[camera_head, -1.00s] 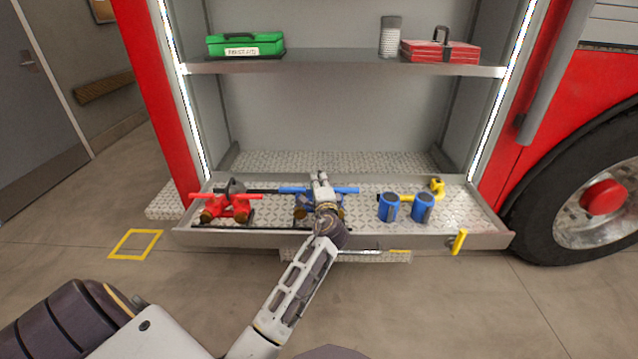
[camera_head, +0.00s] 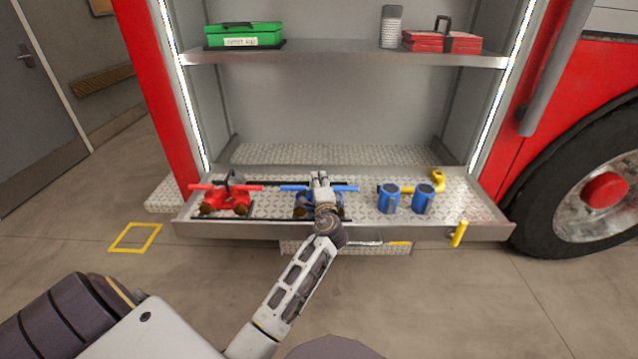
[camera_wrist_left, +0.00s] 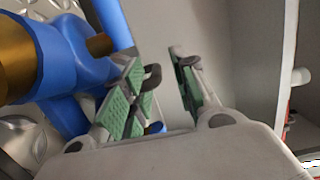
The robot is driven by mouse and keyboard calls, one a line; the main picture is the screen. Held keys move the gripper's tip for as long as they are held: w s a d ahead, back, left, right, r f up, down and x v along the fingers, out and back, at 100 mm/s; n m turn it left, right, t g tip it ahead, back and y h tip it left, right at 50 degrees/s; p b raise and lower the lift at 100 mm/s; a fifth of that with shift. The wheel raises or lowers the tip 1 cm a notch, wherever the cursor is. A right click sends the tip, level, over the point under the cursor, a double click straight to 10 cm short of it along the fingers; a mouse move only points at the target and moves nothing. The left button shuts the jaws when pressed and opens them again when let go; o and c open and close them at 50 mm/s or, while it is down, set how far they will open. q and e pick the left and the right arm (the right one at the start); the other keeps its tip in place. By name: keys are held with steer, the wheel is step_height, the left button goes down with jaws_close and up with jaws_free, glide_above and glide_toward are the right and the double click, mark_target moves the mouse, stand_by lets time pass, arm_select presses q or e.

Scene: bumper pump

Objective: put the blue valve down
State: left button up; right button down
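The blue valve (camera_head: 303,200) rests in the pull-out tray (camera_head: 240,229) of the red truck, right of the red valve (camera_head: 226,201). Its long blue bar lies level, and my gripper and wrist hide part of its body. My left gripper (camera_head: 320,181) is over the valve. In the left wrist view the blue valve (camera_wrist_left: 75,62) with its brass-coloured end fills the left side. The green-padded fingers of the left gripper (camera_wrist_left: 158,85) stand apart there, with the valve's main body outside them on the left. A small bit of blue shows low between the fingers. My right gripper is not in view.
Two blue cylindrical fittings (camera_head: 389,199) and a yellow fitting (camera_head: 437,180) stand right of the valve. A yellow handle (camera_head: 459,232) is on the tray's front edge. The shelf (camera_head: 340,60) above holds a green first aid box (camera_head: 244,36) and a red case (camera_head: 440,42).

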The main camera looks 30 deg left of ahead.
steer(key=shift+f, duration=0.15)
